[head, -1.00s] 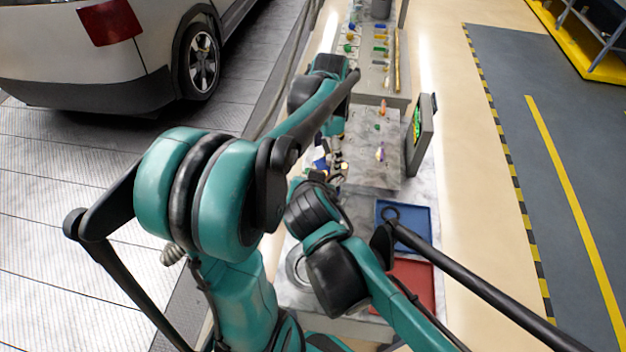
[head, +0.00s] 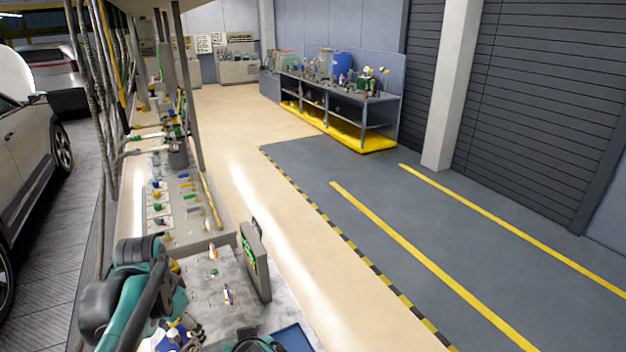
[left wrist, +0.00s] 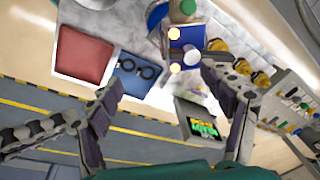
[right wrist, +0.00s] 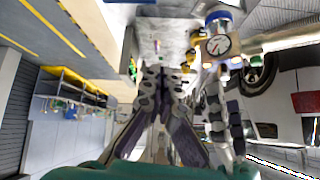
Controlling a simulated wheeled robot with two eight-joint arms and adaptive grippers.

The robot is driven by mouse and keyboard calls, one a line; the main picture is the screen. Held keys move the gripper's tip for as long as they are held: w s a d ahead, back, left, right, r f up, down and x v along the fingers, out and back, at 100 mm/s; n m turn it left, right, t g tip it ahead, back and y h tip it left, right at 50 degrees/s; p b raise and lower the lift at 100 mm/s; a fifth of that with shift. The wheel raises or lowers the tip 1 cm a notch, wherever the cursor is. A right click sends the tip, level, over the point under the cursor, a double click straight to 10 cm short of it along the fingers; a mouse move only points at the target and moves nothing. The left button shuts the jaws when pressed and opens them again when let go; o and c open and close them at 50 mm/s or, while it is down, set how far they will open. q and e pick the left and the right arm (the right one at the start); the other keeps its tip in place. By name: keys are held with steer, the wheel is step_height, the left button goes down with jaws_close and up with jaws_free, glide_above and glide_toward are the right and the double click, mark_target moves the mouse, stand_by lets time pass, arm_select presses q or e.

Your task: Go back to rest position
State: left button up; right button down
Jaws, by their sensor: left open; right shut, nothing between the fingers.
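My left gripper (left wrist: 165,98) is open and empty in the left wrist view. In the head view the left gripper (head: 182,335) is low at the left, over the marble bench, and partly cut off. My right gripper (right wrist: 162,82) is shut and empty in the right wrist view. The right gripper is not clearly seen in the head view.
A screen (head: 254,262) stands on the bench's right edge. Parts boards (head: 182,205) lie further back, and a car (head: 30,150) is left. The floor right is clear.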

arm_select(q)
steer(key=s+d+f+n+t, duration=0.45)
steer(key=s+d, duration=0.35)
steer(key=d, duration=0.3)
arm_select(e)
steer(key=s+d+f+m+h, duration=0.2)
steer(key=s+d, duration=0.1)
steer(key=d, duration=1.3)
steer(key=s+d+f+m+h, duration=0.2)
steer(key=s+d, duration=0.1)
steer(key=d, duration=1.3)
arm_select(q)
step_height(320, 180, down, 16)
steer(key=b, duration=1.6)
steer(key=shift+d+f+t, duration=0.2)
steer(key=shift+d+t, duration=0.05)
steer(key=shift+t, duration=0.2)
arm_select(e)
step_height(320, 180, down, 17)
steer(key=shift+w+d+r+g, duration=0.2)
steer(key=shift+d+g, duration=0.1)
steer(key=shift+g, duration=0.1)
arm_select(q)
steer(key=shift+s+m, duration=0.1)
steer(key=shift+m, duration=0.15)
arm_select(e)
steer(key=shift+r, duration=0.1)
